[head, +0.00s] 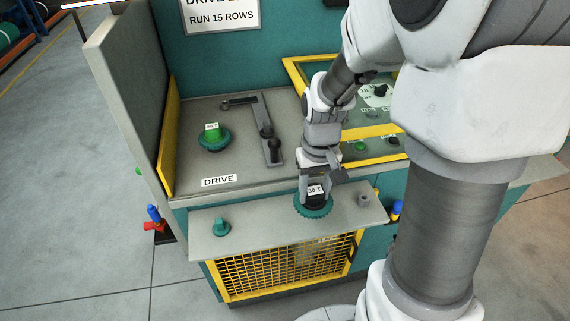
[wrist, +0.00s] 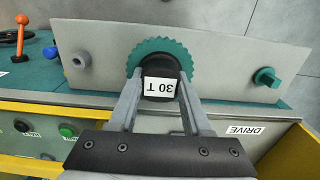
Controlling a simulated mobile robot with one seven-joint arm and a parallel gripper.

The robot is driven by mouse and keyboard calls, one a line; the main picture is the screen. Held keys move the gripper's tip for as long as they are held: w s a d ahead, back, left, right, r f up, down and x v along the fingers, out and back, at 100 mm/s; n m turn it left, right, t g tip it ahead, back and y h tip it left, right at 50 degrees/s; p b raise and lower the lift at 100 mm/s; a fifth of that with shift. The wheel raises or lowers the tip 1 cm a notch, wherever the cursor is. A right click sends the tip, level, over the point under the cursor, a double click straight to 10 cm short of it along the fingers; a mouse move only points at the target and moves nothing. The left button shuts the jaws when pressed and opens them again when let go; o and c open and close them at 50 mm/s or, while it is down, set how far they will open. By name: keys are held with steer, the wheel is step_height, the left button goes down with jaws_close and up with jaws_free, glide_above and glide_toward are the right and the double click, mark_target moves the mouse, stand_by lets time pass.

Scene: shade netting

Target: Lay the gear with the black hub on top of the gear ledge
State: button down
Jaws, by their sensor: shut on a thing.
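The gear with the black hub (head: 314,210) is teal with a toothed rim and a "30 T" label on its hub. It lies flat at the right-middle part of the grey gear ledge (head: 262,224), on it or just above it; I cannot tell which. In the wrist view the gear (wrist: 164,50) shows over the ledge (wrist: 222,58), its near side hidden by the hub and fingers. My gripper (head: 317,193) points down and is shut on the black hub, one finger on each side; the fingers also show in the wrist view (wrist: 160,82).
A green knob (head: 221,227) stands at the ledge's left and a grey post (head: 363,200) at its right. A yellow-framed panel (head: 360,131) is behind my gripper.

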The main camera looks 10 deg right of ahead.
steer(key=w+a+f, duration=0.2)
steer(key=shift+a, duration=0.35)
steer(key=shift+f+b, duration=0.35)
steer(key=shift+f, duration=1.65)
steer(key=shift+f, duration=0.15)
steer(key=shift+c, duration=1.7)
jaws_free()
